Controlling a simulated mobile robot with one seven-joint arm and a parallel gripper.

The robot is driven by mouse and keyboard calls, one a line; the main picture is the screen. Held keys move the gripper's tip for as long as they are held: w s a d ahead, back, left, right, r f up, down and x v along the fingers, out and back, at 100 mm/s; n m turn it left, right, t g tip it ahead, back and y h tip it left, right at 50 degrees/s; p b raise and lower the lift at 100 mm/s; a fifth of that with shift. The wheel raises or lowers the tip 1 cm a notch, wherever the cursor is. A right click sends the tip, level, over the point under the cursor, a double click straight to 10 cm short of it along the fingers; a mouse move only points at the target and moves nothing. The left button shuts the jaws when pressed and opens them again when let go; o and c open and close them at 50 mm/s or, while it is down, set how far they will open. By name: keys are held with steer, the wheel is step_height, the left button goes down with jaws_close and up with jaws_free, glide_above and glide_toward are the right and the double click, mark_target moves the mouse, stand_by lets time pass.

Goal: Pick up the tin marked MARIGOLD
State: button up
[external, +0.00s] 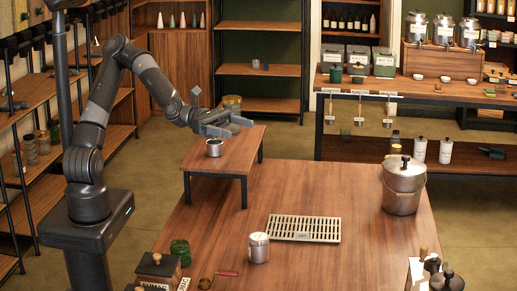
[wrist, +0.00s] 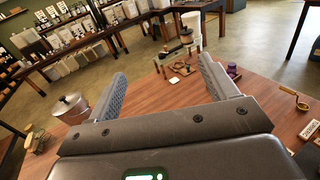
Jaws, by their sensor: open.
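A silver tin with a pale label (external: 258,248) stands upright on the large wooden table (external: 330,185), near its front. A second, smaller silver tin with a dark top (external: 214,148) stands on the small raised wooden table (external: 240,146). I cannot read MARIGOLD on either. My gripper (external: 238,126) is above the raised table, a little up and right of the smaller tin and well away from the front tin. In the wrist view my gripper (wrist: 163,70) shows two spread fingers with nothing held between them. I cannot make out either tin there.
A slotted tray (external: 303,228) lies mid-table. A lidded metal pot (external: 403,186) stands at the right; a lidded pot (wrist: 70,107) shows at the wrist view's left. Table between tray and raised table is clear.

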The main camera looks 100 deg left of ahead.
glide_toward(266, 243)
steer(key=shift+s+a+r, duration=0.2)
steer(key=shift+s+a, duration=0.3)
steer(key=shift+a, duration=0.15)
steer(key=shift+w+d+f, duration=0.1)
steer(key=shift+w+f, duration=0.05)
steer(key=shift+w, duration=0.1)
steer(key=shift+x, duration=5.15)
steer(key=shift+s+d+f, duration=0.1)
steer(key=shift+d+f, duration=0.05)
steer(key=shift+c, duration=0.5)
steer(key=c, duration=1)
